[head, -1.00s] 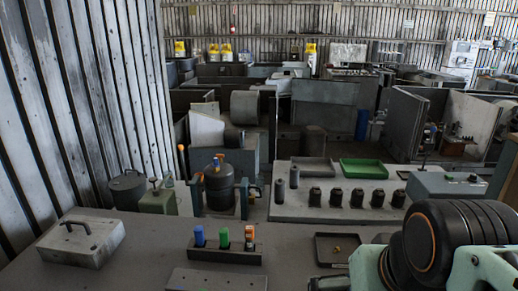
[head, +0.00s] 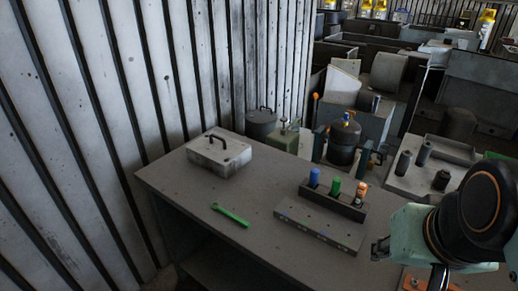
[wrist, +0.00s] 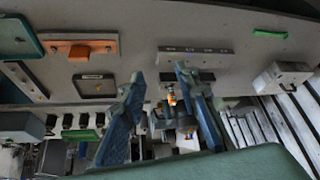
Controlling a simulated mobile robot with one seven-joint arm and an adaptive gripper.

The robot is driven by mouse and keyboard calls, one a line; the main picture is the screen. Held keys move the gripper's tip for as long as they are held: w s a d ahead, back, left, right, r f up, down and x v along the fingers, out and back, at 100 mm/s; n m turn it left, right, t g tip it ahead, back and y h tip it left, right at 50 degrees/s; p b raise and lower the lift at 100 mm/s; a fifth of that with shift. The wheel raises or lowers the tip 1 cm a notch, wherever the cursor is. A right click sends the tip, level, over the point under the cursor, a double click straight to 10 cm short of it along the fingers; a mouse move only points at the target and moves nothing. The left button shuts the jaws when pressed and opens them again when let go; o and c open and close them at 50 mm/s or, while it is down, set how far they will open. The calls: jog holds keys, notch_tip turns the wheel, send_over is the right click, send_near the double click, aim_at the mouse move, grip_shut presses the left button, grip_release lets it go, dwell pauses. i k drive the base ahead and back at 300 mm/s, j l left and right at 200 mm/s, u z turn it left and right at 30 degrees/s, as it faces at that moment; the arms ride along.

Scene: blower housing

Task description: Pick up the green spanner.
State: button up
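The green spanner (head: 231,215) lies flat on the grey workbench (head: 190,240), left of the middle in the head view, near the bench's front edge. It also shows at the top right of the wrist view (wrist: 270,33). My gripper (wrist: 158,74) has its two blue fingers spread apart with nothing held between them. It is well away from the spanner, which lies off to the right in the wrist view. In the head view my arm is at the lower right, and its fingers are hard to make out.
A white case with a black handle (head: 219,154) sits behind the spanner. To its right are a grey slotted block (head: 318,227) and a holder with blue, green and orange-topped items (head: 335,201). The bench around the spanner is clear. A ribbed wall rises at the left.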

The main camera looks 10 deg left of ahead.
aim_at(235, 219)
jog(key=u, duration=1.15)
jog(key=i+j, duration=0.85)
jog(key=i+j+z, duration=0.15)
jog(key=z, duration=0.25)
jog(key=i+j+z, duration=0.1)
jog(key=z, duration=0.35)
jog(key=k, duration=0.3)
jog(key=i+j+z, duration=0.15)
jog(key=i+z, duration=0.25)
jog(key=k, duration=0.1)
